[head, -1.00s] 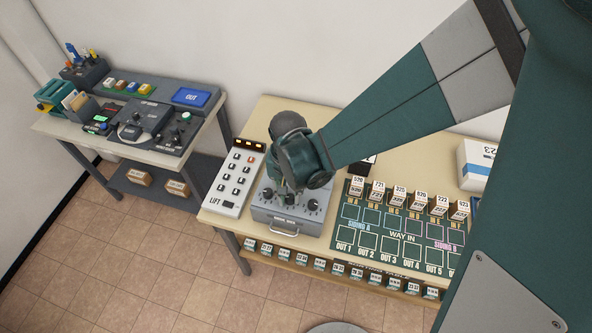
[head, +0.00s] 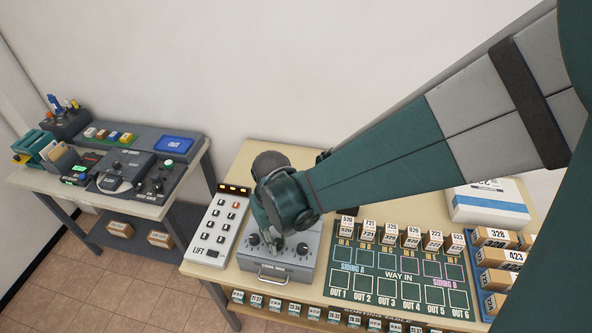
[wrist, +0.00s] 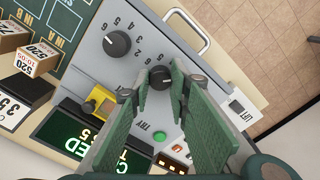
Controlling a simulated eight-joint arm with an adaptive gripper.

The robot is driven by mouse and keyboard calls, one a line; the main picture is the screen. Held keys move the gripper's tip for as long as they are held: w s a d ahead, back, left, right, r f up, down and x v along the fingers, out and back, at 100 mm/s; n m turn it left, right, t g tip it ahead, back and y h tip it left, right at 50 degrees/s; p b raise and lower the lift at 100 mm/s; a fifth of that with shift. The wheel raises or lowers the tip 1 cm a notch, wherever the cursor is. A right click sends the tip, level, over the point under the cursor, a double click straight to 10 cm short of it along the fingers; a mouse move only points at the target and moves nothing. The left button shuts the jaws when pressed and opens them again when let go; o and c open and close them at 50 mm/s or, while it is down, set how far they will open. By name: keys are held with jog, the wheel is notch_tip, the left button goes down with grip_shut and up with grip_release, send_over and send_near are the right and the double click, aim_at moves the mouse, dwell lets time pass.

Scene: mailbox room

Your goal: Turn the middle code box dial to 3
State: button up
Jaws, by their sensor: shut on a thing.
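The grey code box (head: 264,274) stands on the near table with a row of dark dials. In the wrist view, my gripper (wrist: 160,82) has its fingers on both sides of a dark dial (wrist: 160,73), shut on it. It appears to be the middle dial. Printed digits show around it, partly covered by the fingers; its pointer setting is not readable. The right dial (head: 302,249) is free and also shows in the wrist view (wrist: 117,44). The left dial (head: 253,239) shows in the head view. My gripper (head: 276,245) hides the middle dial there.
The white LIFT panel (head: 218,230) stands close left of the code box. The sorting board (head: 400,291) lies to the right.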

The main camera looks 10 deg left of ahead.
aim_at(278, 242)
dwell(0.4)
jog(key=o, duration=0.9)
jog(key=shift+r, duration=0.1)
notch_tip(278, 242, up, 12)
dwell(0.5)
dwell(0.5)
